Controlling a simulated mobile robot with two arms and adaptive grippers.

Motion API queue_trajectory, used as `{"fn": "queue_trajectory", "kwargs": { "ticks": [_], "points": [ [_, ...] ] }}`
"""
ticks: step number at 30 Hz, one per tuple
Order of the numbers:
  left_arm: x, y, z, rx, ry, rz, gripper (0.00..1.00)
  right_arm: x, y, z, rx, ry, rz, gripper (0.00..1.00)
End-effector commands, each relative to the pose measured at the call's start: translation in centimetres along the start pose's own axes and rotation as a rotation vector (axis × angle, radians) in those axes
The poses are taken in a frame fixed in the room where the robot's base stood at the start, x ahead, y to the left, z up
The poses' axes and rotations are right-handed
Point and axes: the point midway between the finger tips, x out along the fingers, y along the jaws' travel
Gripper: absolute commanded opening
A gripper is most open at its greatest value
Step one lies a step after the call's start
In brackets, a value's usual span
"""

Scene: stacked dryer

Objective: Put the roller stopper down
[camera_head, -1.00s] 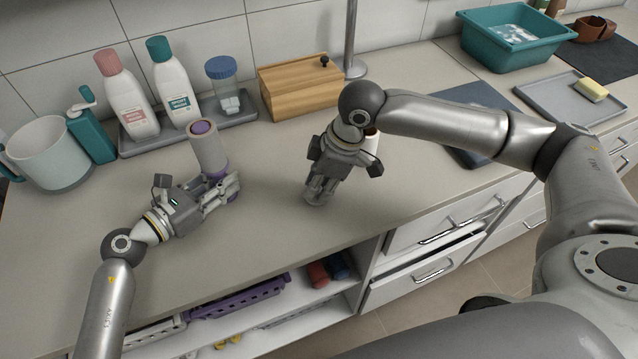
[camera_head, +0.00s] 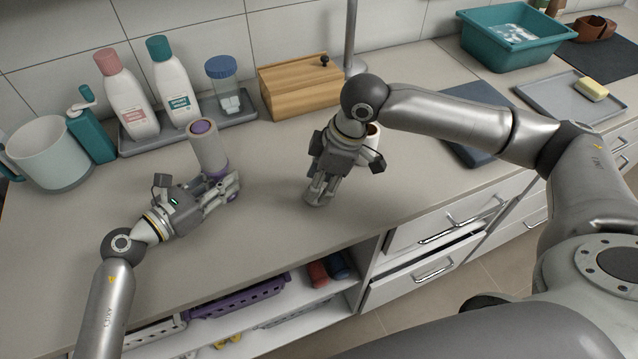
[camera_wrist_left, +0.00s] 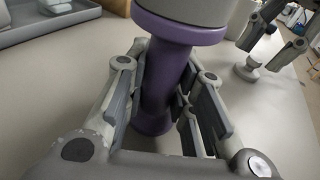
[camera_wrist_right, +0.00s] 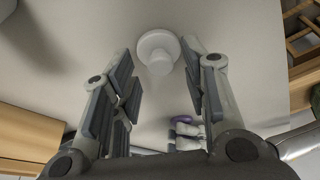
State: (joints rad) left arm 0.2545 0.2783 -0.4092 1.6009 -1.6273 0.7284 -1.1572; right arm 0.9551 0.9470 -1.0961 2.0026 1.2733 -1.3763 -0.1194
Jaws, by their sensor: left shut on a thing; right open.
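The roller stopper, a small pale grey-white disc with a knob (camera_wrist_right: 158,50), is on the counter under my right gripper. In the head view its base (camera_head: 314,204) shows just below the fingertips. My right gripper (camera_head: 318,190) points down and is open, with its fingers on either side of the stopper in the right wrist view. My left gripper (camera_head: 232,188) is shut on the purple handle (camera_wrist_left: 160,95) of a lint roller. The roller's pale grey cylinder (camera_head: 208,150) stands upright above the handle, with a purple top.
A grey tray (camera_head: 128,150) with bottles and a blue-lidded jar (camera_head: 222,85) lies behind the roller. A pitcher (camera_head: 52,155) stands left, a wooden box (camera_head: 300,88) behind. A cup (camera_head: 373,138) is partly hidden by my right gripper. The counter between the grippers is clear.

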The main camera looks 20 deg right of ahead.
Motion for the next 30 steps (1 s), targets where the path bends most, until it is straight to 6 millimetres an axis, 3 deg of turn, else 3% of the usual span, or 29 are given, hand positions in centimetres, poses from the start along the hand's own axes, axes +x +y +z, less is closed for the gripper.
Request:
{"fn": "queue_trajectory", "kwargs": {
  "ticks": [13,18,27,28,30],
  "points": [
    [0.0,0.0,-0.1,0.000,0.001,0.000,0.00,-9.1,0.1,0.0,-0.001,0.000,0.004,0.41],
    [0.0,0.0,-0.1,0.000,0.001,0.000,0.00,-10.6,0.0,0.0,-0.001,0.000,0.002,0.41],
    [0.0,0.0,-0.1,0.000,0.001,0.000,0.00,-10.9,0.0,0.0,0.000,-0.001,0.000,0.41],
    [0.0,0.0,-0.1,0.000,0.001,0.000,0.25,-10.9,0.0,0.0,0.000,-0.001,0.000,0.41],
    [0.0,0.0,-0.1,0.000,0.001,0.000,0.34,-10.9,0.0,0.0,0.000,-0.001,0.000,0.41]
  ]
}}
